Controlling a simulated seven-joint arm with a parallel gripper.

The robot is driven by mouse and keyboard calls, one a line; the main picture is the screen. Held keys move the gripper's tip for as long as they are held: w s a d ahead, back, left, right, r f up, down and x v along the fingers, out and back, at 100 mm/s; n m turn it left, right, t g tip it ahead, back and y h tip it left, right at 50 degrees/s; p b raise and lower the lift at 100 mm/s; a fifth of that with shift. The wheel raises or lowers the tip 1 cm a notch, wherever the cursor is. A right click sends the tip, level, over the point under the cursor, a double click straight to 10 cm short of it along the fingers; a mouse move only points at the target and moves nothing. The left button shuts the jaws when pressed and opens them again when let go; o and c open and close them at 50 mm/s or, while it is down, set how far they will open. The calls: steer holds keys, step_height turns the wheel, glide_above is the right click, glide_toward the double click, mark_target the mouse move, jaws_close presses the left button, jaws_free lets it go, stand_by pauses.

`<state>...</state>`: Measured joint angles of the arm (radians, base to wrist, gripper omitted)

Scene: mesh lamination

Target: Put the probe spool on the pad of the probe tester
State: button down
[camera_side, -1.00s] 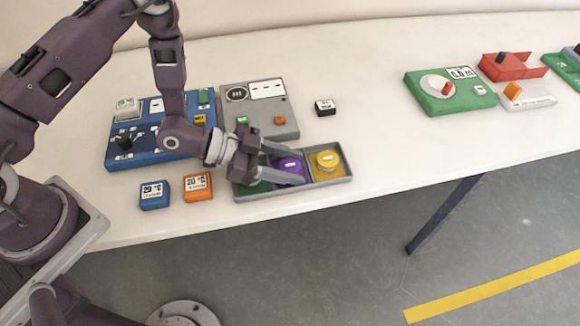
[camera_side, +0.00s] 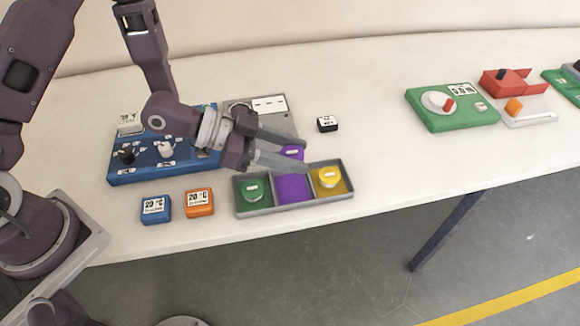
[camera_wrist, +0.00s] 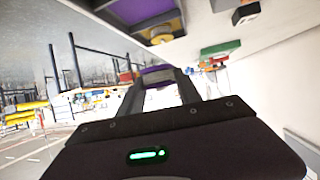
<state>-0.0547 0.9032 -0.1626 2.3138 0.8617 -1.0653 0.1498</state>
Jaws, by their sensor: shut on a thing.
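My gripper (camera_side: 303,153) is shut on a purple spool (camera_side: 291,152) with a white label. It holds the spool above the rear of the grey tray (camera_side: 297,205). The spool also shows between the fingers in the wrist view (camera_wrist: 157,72). The tray's purple middle compartment is empty; a green spool (camera_side: 254,190) sits in the left one and a yellow spool (camera_side: 329,177) in the right one. A grey device (camera_side: 289,119) with a white panel stands behind my gripper, partly hidden by it. I cannot tell which device is the probe tester.
A blue device (camera_side: 140,175) with knobs stands at left. A blue block (camera_side: 156,208) and an orange block (camera_side: 199,202) lie in front of it. A small black block (camera_side: 327,124) lies right of the grey device. A green device (camera_side: 440,118) stands farther right, with clear table between.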

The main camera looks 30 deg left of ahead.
steer(key=w+a+r+n+t+y, duration=0.2)
steer(key=w+a, duration=0.4)
steer(key=a, duration=0.6)
steer(key=w+a+r+n+t+y, duration=0.1)
steer(key=w+a+n, duration=0.1)
steer(key=w+a, duration=0.65)
steer(key=a+f, duration=0.1)
steer(key=f, duration=0.2)
steer(key=s+a+f, duration=0.1)
steer(key=f, duration=0.2)
steer(key=s+a+f, duration=0.1)
steer(key=f, duration=0.2)
steer(key=shift+s, duration=0.25)
steer(key=shift+f, duration=0.15)
steer(key=c, duration=0.8)
jaws_free()
steer(key=shift+c, duration=0.2)
